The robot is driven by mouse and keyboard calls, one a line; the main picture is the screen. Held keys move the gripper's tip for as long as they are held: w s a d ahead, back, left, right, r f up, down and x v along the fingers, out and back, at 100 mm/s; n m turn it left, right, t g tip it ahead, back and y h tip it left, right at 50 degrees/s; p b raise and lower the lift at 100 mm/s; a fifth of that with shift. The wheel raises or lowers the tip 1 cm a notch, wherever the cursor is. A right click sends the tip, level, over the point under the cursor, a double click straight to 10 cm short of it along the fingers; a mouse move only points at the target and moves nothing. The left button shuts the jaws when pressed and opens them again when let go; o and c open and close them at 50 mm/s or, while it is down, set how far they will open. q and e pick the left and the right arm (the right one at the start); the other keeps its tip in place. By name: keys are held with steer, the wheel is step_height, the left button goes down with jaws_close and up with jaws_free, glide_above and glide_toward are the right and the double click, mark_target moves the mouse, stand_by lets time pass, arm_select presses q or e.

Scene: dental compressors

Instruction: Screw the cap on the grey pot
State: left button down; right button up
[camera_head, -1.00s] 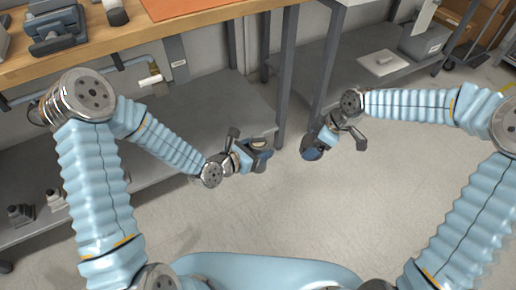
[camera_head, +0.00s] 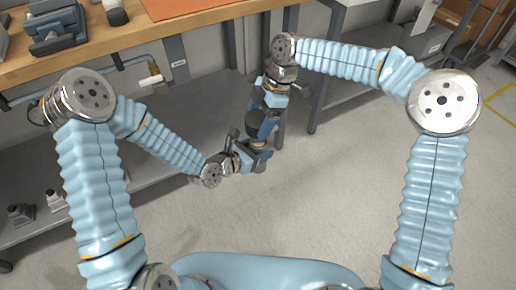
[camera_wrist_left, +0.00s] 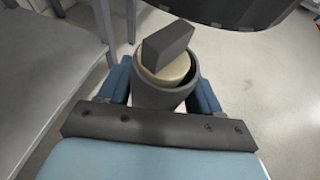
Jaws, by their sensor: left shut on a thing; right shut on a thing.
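The grey pot (camera_wrist_left: 162,98) is held upright between the blue fingers of my left gripper (camera_wrist_left: 163,88) in the left wrist view. A beige round piece (camera_wrist_left: 181,70) sits inside its mouth, with a dark grey block (camera_wrist_left: 168,45) above it. My left gripper (camera_head: 256,155) shows low in the head view. My right gripper (camera_head: 264,125) is just above it, shut on a dark round thing, seemingly the cap (camera_head: 260,119). A dark curved edge, likely the same cap (camera_wrist_left: 245,12), hangs at the top of the left wrist view, apart from the pot.
A wooden workbench (camera_head: 195,38) runs along the back, with a grey lower shelf (camera_head: 130,125) beneath it. Bench legs stand close behind both grippers. The floor (camera_head: 330,200) in front of the grippers is clear.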

steer(key=shift+f, duration=0.15)
steer(key=shift+f, duration=1.9)
steer(key=shift+r, duration=0.1)
steer(key=shift+f, duration=0.9)
steer(key=shift+f, duration=0.6)
steer(key=o, duration=1)
steer(key=shift+c, duration=0.2)
steer(key=shift+r, duration=0.1)
